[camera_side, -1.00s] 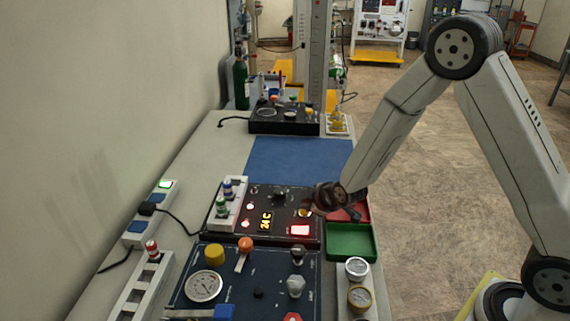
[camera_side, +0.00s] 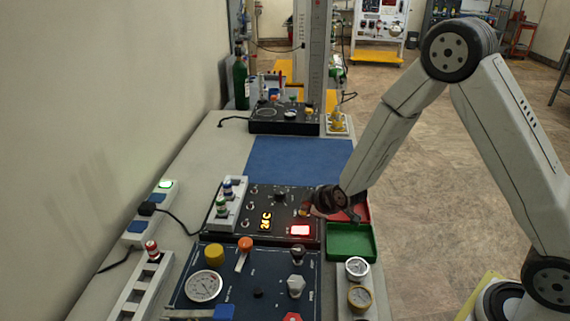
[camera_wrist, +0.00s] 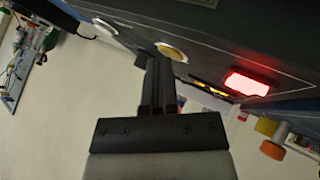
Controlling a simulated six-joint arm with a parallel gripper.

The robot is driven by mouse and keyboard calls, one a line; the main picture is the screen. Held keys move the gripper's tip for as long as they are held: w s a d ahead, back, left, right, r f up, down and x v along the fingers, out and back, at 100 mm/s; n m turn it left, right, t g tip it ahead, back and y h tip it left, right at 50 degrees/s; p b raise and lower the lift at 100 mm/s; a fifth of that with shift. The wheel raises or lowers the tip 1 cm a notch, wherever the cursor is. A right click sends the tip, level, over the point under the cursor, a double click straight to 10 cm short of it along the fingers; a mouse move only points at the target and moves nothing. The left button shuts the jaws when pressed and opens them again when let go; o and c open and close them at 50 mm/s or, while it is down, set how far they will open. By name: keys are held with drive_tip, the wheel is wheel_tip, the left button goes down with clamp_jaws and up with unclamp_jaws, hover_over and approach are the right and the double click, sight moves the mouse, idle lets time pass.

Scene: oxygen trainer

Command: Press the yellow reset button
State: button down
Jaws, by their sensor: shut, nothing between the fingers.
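The yellow reset button (camera_wrist: 172,52) is a round yellow cap in a pale ring on the black control panel (camera_wrist: 215,50) in the wrist view. In the side view the panel (camera_side: 283,222) lies mid-bench, and my gripper covers most of the button's spot near the panel's right edge. My gripper (camera_wrist: 159,64) is shut and empty, with its fingertips just below the button in the wrist picture. In the side view my gripper (camera_side: 308,209) is low over the panel's right side. Whether the tips touch the button cannot be told.
A red lit indicator (camera_side: 299,230) and an amber display (camera_side: 266,220) glow on the panel. A green tray (camera_side: 351,254) and a red tray (camera_side: 362,211) stand right of it. A dark blue panel with knobs and a gauge (camera_side: 204,286) is in front. The blue mat (camera_side: 300,159) behind is clear.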

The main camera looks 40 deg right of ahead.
drive_tip(key=shift+r, duration=0.15)
drive_tip(key=shift+s+r, duration=0.1)
drive_tip(key=shift+r, duration=0.55)
drive_tip(key=shift+r, duration=0.15)
drive_tip(key=shift+r, duration=2.35)
drive_tip(key=s+r+m+g, duration=0.1)
drive_tip(key=s+m+g, duration=0.5)
drive_tip(key=s, duration=1.4)
drive_tip(key=shift+d+r+m+g, duration=0.15)
drive_tip(key=shift+r+m+g, duration=0.2)
drive_tip(key=shift+m, duration=0.85)
